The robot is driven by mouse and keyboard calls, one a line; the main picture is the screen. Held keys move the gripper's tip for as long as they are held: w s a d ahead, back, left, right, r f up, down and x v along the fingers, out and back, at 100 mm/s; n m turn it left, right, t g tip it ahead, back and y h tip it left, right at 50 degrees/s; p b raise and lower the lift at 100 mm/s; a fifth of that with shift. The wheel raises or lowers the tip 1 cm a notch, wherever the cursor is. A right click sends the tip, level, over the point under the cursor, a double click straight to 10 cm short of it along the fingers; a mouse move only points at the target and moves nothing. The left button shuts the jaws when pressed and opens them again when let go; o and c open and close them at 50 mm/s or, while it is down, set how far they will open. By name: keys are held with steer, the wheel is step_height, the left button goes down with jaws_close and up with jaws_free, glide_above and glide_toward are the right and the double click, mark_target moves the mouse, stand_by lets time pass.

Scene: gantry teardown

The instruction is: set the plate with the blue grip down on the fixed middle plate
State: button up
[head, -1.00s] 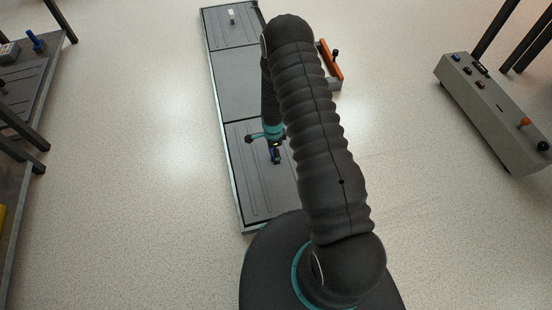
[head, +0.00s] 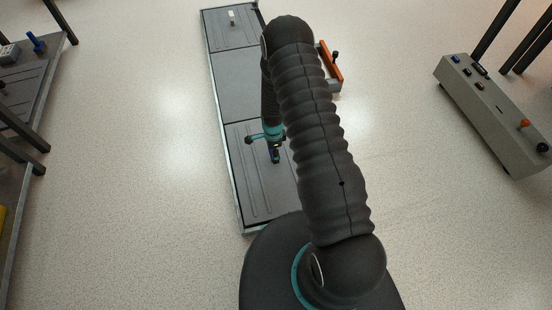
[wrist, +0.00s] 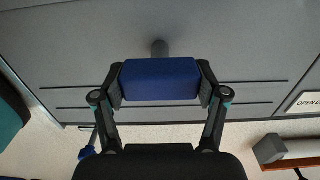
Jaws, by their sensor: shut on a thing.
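The plate with the blue grip (head: 248,185) is the dark grooved plate at the near end of a long frame. The fixed middle plate (head: 238,85) is plain grey and lies just beyond it, partly hidden by my arm. My gripper (head: 275,153) is over the near plate. In the wrist view my gripper (wrist: 160,88) is shut on the blue grip (wrist: 160,78), a wide block with a finger at each end. A grey post (wrist: 160,47) shows behind the grip. I cannot tell whether the plate is lifted off its seat.
A far plate with a small white grip (head: 231,17) lies at the frame's far end. An orange bar with a dark knob (head: 330,62) sticks out right of the frame. A grey control box (head: 490,110) stands right, benches (head: 30,85) left. Open floor lies on both sides.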

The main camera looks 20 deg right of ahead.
steer(key=shift+r+p, duration=1.3)
steer(key=shift+r, duration=1.55)
